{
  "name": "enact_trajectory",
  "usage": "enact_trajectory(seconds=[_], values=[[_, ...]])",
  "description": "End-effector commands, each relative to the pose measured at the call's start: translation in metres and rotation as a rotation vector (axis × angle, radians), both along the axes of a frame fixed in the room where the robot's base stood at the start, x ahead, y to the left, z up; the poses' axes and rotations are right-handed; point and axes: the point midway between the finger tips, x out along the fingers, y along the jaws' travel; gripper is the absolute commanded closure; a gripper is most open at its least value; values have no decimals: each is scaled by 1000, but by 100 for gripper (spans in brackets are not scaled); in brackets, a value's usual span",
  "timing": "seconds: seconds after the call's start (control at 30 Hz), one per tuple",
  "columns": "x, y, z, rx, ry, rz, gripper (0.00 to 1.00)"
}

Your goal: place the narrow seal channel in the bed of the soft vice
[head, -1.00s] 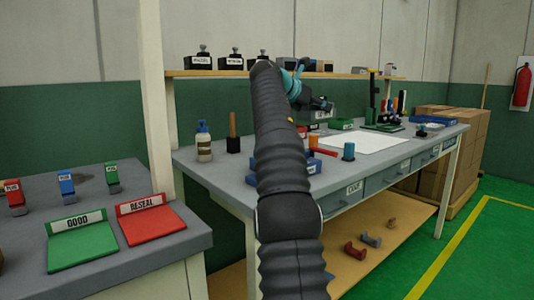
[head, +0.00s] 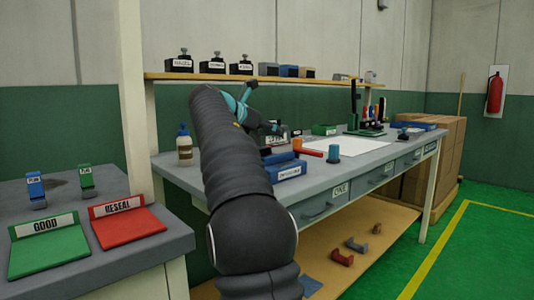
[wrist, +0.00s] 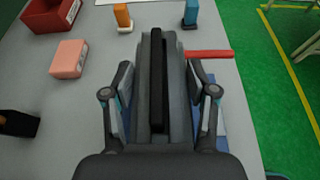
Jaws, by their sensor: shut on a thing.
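A long grey channel with a black strip along its middle (wrist: 175,95) lies between my fingers in the wrist view; it looks like the narrow seal channel. My gripper (wrist: 159,64) is shut on its sides, one finger along each side. In the head view my gripper (head: 276,128) is over the bench, behind the blue labelled tray (head: 289,173), and my arm hides part of that area. The held channel is too small to make out there. I cannot pick out the soft vice for certain in either view.
A pink block (wrist: 68,59), a red bin (wrist: 50,12) and a dark block (wrist: 16,123) are left. A white sheet (head: 365,151) lies right on the bench.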

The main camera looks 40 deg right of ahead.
Motion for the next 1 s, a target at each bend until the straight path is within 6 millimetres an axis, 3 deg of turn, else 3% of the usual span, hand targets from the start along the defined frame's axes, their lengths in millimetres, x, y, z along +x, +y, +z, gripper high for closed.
enact_trajectory(seconds=[0.23,0.5,1.0], values=[[0,9,-11,0,0,1,82],[0,8,-45,-1,0,1,82],[0,8,-50,0,0,0,82]])
